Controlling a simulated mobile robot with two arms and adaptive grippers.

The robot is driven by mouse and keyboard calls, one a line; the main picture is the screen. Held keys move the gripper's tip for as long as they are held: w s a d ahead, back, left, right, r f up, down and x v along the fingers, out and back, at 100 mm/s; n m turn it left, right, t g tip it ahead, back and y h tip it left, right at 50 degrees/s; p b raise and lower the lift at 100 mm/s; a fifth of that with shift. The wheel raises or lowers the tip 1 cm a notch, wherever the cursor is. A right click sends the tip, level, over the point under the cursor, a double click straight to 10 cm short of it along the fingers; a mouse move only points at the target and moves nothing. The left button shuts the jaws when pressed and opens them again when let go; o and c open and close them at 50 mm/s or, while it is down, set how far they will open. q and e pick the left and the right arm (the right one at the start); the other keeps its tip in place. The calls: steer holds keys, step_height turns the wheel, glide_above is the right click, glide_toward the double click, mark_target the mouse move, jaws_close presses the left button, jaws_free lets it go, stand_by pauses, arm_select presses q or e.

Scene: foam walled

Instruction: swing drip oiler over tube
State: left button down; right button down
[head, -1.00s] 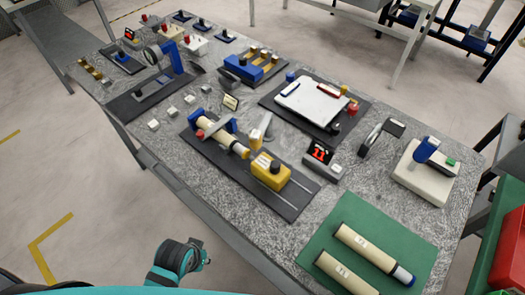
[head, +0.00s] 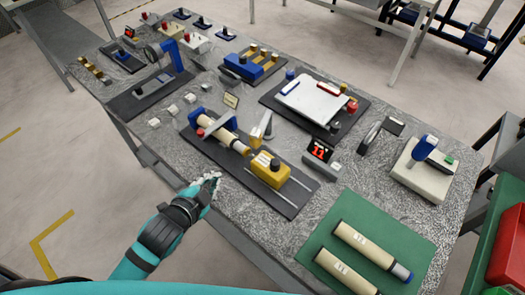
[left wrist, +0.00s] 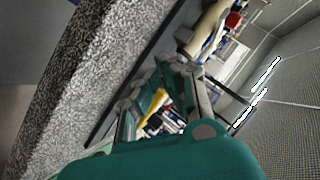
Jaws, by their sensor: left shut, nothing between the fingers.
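What looks like the drip oiler (head: 261,127), a small pale piece with a yellowish part, stands just behind the tube's right end. It appears beside the tube, not over it. A yellow block (head: 270,168) sits on rods right of the tube. My left gripper (head: 211,181) is shut and empty at the bench's front edge, in front of the fixture and apart from it. My right gripper is out of view.
A red-digit display (head: 320,151) stands right of the fixture. A green mat (head: 325,222) with two tan tubes lies at the bench's right end. Small pale blocks (head: 171,111) sit left of the fixture. A white board (head: 313,101) lies behind. Bare granite surrounds the base plate.

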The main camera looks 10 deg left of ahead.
arm_select(q)
steer(key=w+m+h, duration=0.1)
steer(key=m, duration=0.1)
steer(key=d+r+m+t+h, duration=0.1)
steer(key=m, duration=0.1)
steer(key=w+d+r+m+t+h, duration=0.1)
steer(key=shift+w+d+m, duration=0.2)
steer(key=shift+w+m, duration=0.1)
steer(key=shift+m, duration=0.1)
steer(key=w+d+m+h+p, duration=0.1)
steer(key=d+m+h, duration=0.1)
steer(key=d+m, duration=0.1)
steer(key=w+d+r+m+h+p, duration=0.1)
steer(key=w+d+m+h, duration=0.1)
steer(key=m, duration=0.1)
steer(key=w+d+r+m+h+p, duration=0.1)
steer(key=d+m+h, duration=0.2)
steer(key=shift+w+d+r+g, duration=0.2)
steer(key=shift+d+g, duration=0.1)
steer(key=shift+d, duration=0.05)
steer(key=shift+w+d+f, duration=0.1)
steer(key=shift+w+d, duration=0.35)
